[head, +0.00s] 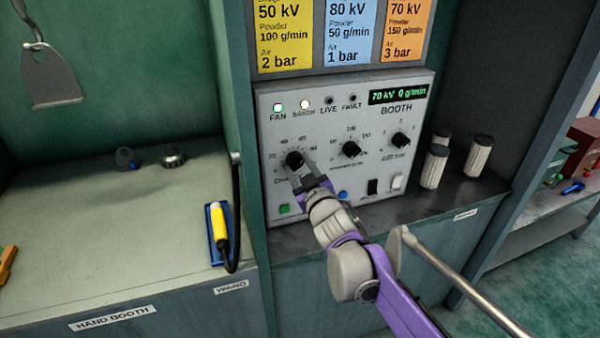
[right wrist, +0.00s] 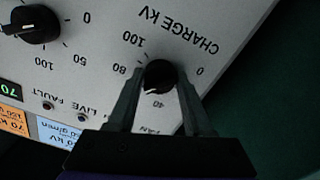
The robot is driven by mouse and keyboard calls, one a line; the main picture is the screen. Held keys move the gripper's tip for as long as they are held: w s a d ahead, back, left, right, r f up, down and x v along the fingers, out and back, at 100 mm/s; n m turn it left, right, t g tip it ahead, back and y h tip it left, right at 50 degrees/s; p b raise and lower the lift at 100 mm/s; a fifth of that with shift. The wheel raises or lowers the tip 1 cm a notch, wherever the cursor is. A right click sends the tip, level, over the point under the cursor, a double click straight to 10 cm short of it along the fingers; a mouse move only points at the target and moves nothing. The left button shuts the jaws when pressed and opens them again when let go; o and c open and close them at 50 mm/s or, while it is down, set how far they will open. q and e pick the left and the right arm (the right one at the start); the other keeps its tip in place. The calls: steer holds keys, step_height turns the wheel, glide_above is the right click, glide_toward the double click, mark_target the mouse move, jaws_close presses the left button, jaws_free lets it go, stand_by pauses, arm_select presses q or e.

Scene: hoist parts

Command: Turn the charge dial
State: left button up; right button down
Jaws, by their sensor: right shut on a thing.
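The charge dial (head: 295,158) is a black knob at the left of the grey booth control panel (head: 300,108). It also shows in the right wrist view (right wrist: 160,75), beside the upside-down "CHARGE kV" label. My right gripper (head: 297,165) is shut on the dial, with one finger on each side of it in the right wrist view (right wrist: 160,81). The dial's white mark points to the lower left there, near the 40; the left finger hides part of the scale. The panel's display (head: 398,94) reads 70 kV 0 g/min. My left gripper is not in view.
Two other black knobs (head: 351,149) (head: 400,140) sit to the right of the dial. A green button (head: 284,209), a blue button and two rocker switches are below. Several pale cylinders (head: 479,157) stand right of the panel. A yellow-handled tool (head: 218,226) lies on the left bench.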

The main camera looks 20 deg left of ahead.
steer(key=shift+m+b, duration=0.4)
steer(key=shift+m, duration=0.4)
steer(key=shift+c, duration=1.6)
jaws_free()
steer(key=v, duration=1.1)
steer(key=shift+w, duration=0.1)
